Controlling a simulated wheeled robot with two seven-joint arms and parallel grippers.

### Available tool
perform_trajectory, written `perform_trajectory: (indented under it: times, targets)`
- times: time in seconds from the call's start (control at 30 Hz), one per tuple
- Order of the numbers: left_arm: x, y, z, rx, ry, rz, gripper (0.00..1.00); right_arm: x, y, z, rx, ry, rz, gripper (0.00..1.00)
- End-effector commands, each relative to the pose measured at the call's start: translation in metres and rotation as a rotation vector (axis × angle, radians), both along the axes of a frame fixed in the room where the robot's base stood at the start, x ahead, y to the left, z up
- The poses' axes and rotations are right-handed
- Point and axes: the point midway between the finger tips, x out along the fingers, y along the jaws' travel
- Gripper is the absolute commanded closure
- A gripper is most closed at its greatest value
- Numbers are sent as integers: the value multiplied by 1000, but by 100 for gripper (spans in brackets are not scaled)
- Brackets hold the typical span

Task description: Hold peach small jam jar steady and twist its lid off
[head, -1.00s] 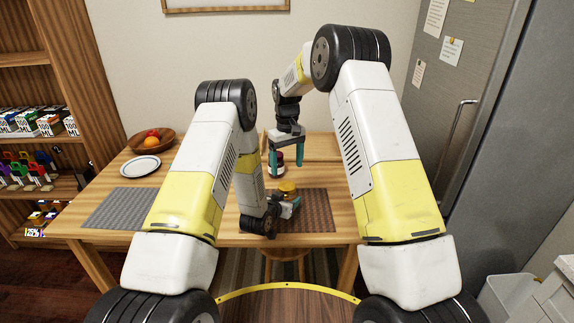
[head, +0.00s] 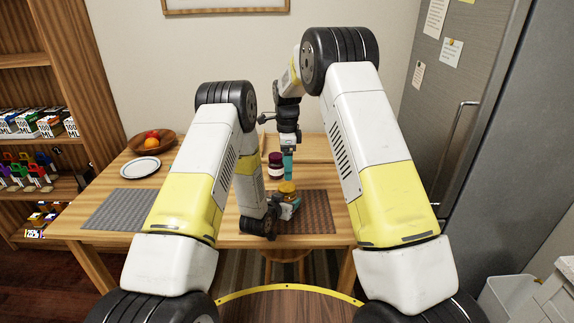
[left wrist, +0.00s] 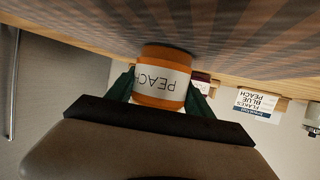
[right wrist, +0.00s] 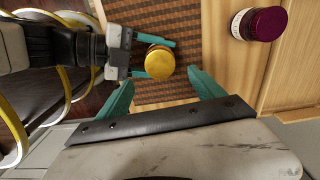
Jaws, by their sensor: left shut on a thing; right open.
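The peach small jam jar (left wrist: 162,78) stands on the brown striped placemat (head: 308,212), its PEACH label upside down in the left wrist view. Its golden lid (right wrist: 160,62) is on top and shows from above in the right wrist view. My left gripper (left wrist: 160,90) is shut on the jar's body, one finger on each side. In the head view it is low beside the jar (head: 287,188). My right gripper (right wrist: 158,88) is open and empty, pointing down above the jar, with the lid ahead of and between its fingertips. In the head view its fingers (head: 288,165) hang just above the lid.
A dark red-lidded jar (right wrist: 262,24) stands behind the peach jar, close to my right gripper. A fruit bowl (head: 152,142), a white plate (head: 143,167) and a grey placemat (head: 123,209) lie at the table's left. A label card (left wrist: 259,104) shows in the left wrist view.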

Motion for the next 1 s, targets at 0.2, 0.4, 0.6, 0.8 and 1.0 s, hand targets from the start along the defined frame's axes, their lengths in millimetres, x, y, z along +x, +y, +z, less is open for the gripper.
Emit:
perform_trajectory:
  times: [0.2,0.4,0.6,0.8,1.0]
  targets:
    - [0,0,0,0,-1,0,100,0,0,-9,0,2,-77,22]
    - [0,0,0,0,-1,0,100,-1,0,-39,-1,3,-77,22]
    - [0,0,0,0,-1,0,100,0,0,-67,0,2,-76,22]
    - [0,0,0,0,-1,0,100,0,0,-79,0,0,-75,22]
    - [0,0,0,0,-1,0,100,0,0,-80,0,0,-75,22]
